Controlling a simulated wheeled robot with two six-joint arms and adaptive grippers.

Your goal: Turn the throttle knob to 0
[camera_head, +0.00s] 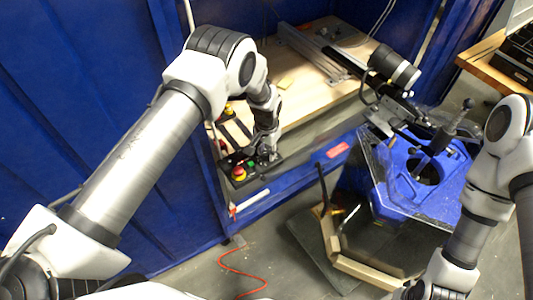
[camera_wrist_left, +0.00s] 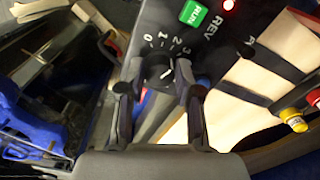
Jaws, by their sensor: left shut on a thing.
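The throttle knob (camera_wrist_left: 158,70) is a dark round knob on a black control panel (camera_wrist_left: 222,12). Printed numbers 0, 1, 2 and 3 arc around its far side in the left wrist view. A pale mark shows on the knob, but I cannot tell exactly which number it points to. My left gripper (camera_wrist_left: 160,88) is shut on the knob, one finger at each side. In the head view my left gripper (camera_head: 265,156) is down at the control box (camera_head: 254,171), and the knob is hidden there. My right gripper (camera_head: 432,291) is only partly in view at the bottom edge, its fingers unclear.
A red stop button (camera_head: 239,173) is at the box's front. A blue machine (camera_head: 405,195) stands to the right. A wooden bench top (camera_head: 300,90) lies behind.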

